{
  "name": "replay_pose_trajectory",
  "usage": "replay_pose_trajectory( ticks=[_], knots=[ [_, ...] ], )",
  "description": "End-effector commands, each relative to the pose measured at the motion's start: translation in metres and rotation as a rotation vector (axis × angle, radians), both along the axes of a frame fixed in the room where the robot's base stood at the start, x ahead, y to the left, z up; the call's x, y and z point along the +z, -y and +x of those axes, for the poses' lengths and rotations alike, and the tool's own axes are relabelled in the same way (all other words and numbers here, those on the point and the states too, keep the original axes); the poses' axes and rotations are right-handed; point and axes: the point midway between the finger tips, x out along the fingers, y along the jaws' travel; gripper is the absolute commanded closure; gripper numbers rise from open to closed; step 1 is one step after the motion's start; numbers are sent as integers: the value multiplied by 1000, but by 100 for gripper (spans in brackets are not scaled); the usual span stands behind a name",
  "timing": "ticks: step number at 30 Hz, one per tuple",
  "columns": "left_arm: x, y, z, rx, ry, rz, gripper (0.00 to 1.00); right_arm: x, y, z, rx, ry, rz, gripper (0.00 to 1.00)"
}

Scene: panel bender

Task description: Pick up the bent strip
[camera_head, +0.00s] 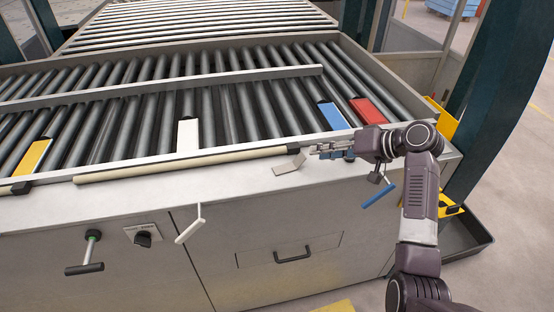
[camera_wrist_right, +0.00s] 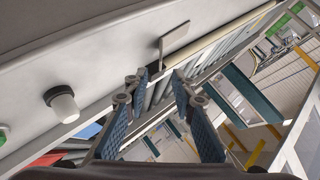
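The bent strip (camera_head: 289,164) is a small pale beige piece with one end folded up. It lies on the flat metal ledge in front of the rollers, near the end of a long beige bar. In the right wrist view the strip (camera_wrist_right: 175,41) shows beyond the fingertips, with its folded end toward the left. My right gripper (camera_head: 320,150) is just right of the strip and apart from it, pointing left. In the right wrist view the gripper (camera_wrist_right: 158,84) has its two blue-padded fingers apart with nothing between them. My left gripper is not in view.
A long beige bar (camera_head: 180,164) lies along the ledge. White (camera_head: 188,137), blue (camera_head: 334,116), red (camera_head: 368,110) and yellow (camera_head: 33,157) plates sit among the rollers. A white handle (camera_head: 190,224) sticks out from the front panel below. A dark post (camera_head: 505,90) stands at right.

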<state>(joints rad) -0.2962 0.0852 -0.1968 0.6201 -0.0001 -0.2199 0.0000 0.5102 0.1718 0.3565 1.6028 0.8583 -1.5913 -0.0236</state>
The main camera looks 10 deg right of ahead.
Motion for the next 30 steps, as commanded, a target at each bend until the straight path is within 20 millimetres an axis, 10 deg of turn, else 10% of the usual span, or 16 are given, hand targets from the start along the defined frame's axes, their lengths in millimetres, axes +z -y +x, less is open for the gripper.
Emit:
replay_pose_trajectory(
  ticks=[6,15,25,30],
  knots=[
    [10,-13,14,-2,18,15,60,-12,-15,14,-1,-4,1,76],
    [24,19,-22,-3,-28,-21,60,-33,-41,38,-2,-3,-1,76],
    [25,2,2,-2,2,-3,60,-39,-44,42,-2,-1,-4,76],
    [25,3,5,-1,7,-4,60,-39,-44,42,-2,-1,-4,95]
  ],
)
